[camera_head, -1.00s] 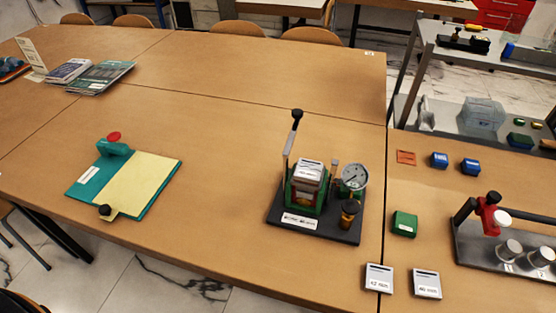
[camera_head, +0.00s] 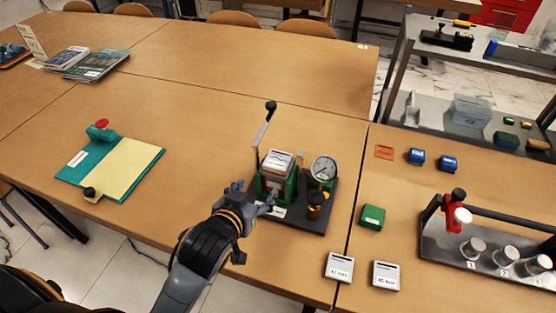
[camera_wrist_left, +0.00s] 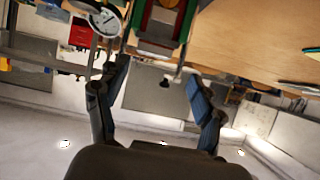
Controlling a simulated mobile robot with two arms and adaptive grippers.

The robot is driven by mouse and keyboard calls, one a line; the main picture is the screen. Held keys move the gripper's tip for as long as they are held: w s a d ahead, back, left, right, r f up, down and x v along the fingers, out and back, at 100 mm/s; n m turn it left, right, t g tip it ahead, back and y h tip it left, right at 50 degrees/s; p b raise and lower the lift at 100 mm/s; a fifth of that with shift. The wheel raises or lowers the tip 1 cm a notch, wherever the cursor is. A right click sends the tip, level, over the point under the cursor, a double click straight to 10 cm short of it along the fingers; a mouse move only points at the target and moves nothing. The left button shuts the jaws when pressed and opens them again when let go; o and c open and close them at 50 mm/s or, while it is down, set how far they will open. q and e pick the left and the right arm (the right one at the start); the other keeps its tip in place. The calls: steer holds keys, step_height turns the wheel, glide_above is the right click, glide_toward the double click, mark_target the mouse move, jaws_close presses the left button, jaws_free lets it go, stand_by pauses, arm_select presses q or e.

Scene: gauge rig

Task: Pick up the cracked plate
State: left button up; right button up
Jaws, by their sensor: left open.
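The gauge rig (camera_head: 292,212) stands on the table, with a dark base, green frame, raised lever and round dial (camera_head: 323,169). A pale plate-like block (camera_head: 279,160) with a label sits in the top of its green frame. I cannot see a crack on any plate. Two pale labelled plates, one (camera_head: 339,266) and another (camera_head: 386,275), lie at the table's front right. My left gripper (camera_head: 254,199) is open and empty, just in front of the rig's left side. In the left wrist view its fingers (camera_wrist_left: 158,80) are spread, with the rig's green frame (camera_wrist_left: 160,24) beyond them. My right gripper is not in view.
A green clipboard-like board (camera_head: 112,170) with a yellow sheet lies to the left. A green block (camera_head: 372,217) and two blue blocks lie right of the rig. A metal stand (camera_head: 490,262) with a red clamp and cylinders is at far right. The table's middle is clear.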

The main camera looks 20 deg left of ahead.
arm_select(q)
step_height(320, 180, up, 2)
steer(key=w+t, duration=0.1)
steer(key=w, duration=0.1)
glide_toward(279, 157)
steer(key=shift+w+a+f+p, duration=0.15)
steer(key=shift+w+p, duration=0.15)
steer(key=shift+w, duration=0.75)
steer(key=shift+f+p+x, duration=0.15)
steer(key=shift+p+x, duration=0.1)
steer(key=shift+x, duration=1.3)
steer(key=shift+f+p+x, duration=0.1)
steer(key=shift+p+x, duration=0.1)
steer(key=shift+x, duration=1.35)
steer(key=shift+s, duration=0.15)
steer(key=c, duration=0.9)
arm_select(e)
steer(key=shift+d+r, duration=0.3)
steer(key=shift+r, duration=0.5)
